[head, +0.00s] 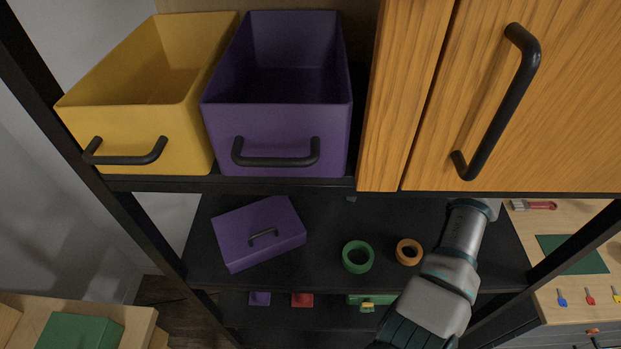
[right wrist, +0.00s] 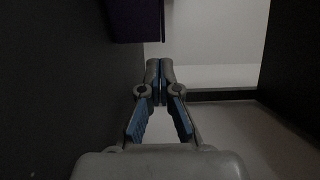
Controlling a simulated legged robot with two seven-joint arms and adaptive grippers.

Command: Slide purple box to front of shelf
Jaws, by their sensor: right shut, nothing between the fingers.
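A purple box (head: 258,236) with a dark handle lies at an angle on the dark middle shelf (head: 330,215), towards its left side. A larger open purple bin (head: 277,143) with a black handle stands on the upper level. My right arm reaches in over the right part of the middle shelf; its gripper is hidden under the cabinet in the head view. In the right wrist view my right gripper (right wrist: 161,82) is shut and empty. A dark purple thing (right wrist: 135,20) shows above it to the left, apart from the fingers. My left gripper is not in view.
A yellow bin (head: 150,115) stands left of the purple bin. A wooden cabinet (head: 560,110) with a black handle is at the upper right. A green ring (head: 346,261) and an orange ring (head: 400,255) lie between the purple box and my right arm. Dark posts frame the shelf.

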